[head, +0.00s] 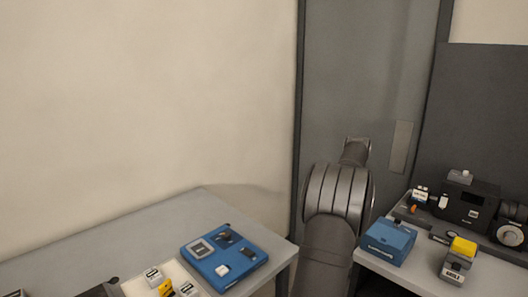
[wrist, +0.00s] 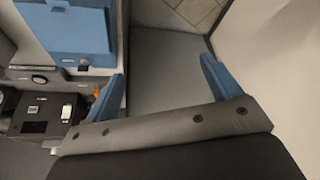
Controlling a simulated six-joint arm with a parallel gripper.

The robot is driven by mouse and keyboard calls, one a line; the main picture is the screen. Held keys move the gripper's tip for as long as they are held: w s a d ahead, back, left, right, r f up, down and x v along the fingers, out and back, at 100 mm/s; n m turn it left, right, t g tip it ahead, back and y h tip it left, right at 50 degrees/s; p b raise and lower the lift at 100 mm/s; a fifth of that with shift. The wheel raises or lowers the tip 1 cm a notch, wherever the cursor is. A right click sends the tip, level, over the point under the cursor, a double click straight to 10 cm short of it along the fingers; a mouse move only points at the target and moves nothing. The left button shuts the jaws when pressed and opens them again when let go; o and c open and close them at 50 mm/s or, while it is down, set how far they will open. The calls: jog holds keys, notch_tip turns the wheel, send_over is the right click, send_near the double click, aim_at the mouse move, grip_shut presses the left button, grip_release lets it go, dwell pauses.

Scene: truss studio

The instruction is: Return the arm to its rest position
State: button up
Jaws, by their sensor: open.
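My gripper (wrist: 163,82) shows in the wrist view, with its two blue fingers spread wide and only bare grey surface and floor seen between them. It holds nothing. In the head view my arm (head: 338,190) rises between the two tables, and its fingers cannot be made out there. A blue box (head: 389,241) sits on the right table, to the right of my arm. A large blue thing also shows at the upper left of the wrist view (wrist: 65,35).
The left table (head: 130,245) holds a blue tray (head: 242,270) with small parts, and white and yellow pieces. The right table (head: 385,276) carries a black device (head: 470,205) and a grey block with a yellow top (head: 462,247). A gap lies between the tables; a grey door panel (head: 365,80) stands behind.

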jog(key=w+a+n, duration=0.1)
jog(key=w+a, duration=0.2)
jog(key=a, duration=0.5)
jog(key=w+a+f+n, duration=0.1)
jog(key=w+a, duration=0.2)
jog(key=a, duration=0.5)
jog(key=shift+a+f+y, duration=0.25)
jog(key=shift+a+y, duration=0.05)
jog(key=shift+y, duration=0.1)
jog(key=o, duration=0.4)
